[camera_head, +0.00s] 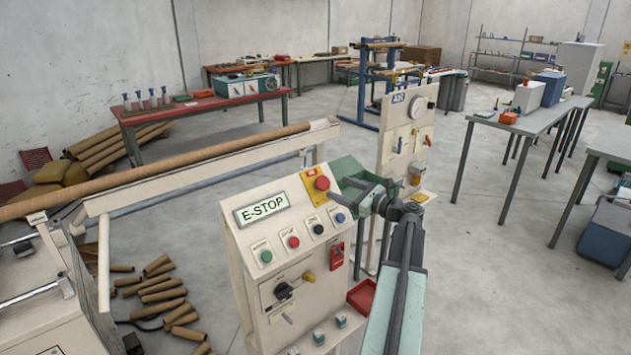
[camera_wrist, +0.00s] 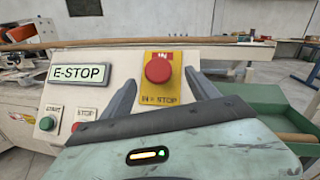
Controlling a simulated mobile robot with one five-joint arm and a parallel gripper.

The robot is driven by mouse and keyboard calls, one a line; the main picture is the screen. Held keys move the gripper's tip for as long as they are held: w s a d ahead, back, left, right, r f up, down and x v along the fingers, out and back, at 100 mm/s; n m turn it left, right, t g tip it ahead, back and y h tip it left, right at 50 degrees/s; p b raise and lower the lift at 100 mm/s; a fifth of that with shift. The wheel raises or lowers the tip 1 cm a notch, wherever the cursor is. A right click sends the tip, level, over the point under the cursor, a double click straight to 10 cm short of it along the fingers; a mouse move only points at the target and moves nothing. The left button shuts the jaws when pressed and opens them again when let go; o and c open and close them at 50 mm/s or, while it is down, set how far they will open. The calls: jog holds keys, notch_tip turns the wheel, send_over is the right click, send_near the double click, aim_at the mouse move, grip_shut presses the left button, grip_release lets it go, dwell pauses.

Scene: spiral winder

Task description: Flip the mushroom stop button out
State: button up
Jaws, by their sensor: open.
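The mushroom stop button (camera_head: 322,183) is red and sits on a yellow plate at the top right of the cream control panel (camera_head: 240,240). In the wrist view the button (camera_wrist: 159,69) is near the middle top, with "IN = STOP" lettered below it and a red label reading "IN" above. The panel's display (camera_head: 262,209) reads "E-STOP". My gripper (camera_head: 352,192) is open and empty, just right of the button in the head view. In the wrist view its fingers (camera_wrist: 162,92) stand either side of the yellow plate, apart from the button.
Green, red, blue and black push buttons (camera_head: 293,242) sit lower on the panel, with a black rotary knob (camera_head: 283,291) and a red switch (camera_head: 337,257). A green tray (camera_wrist: 255,118) is right of the panel. A long brown tube (camera_head: 170,167) runs behind it.

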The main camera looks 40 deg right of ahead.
aim_at(324, 182)
jog(key=w, duration=0.5)
jog(key=w+a, duration=0.1)
jog(key=w, duration=0.2)
jog(key=shift+f, duration=0.1)
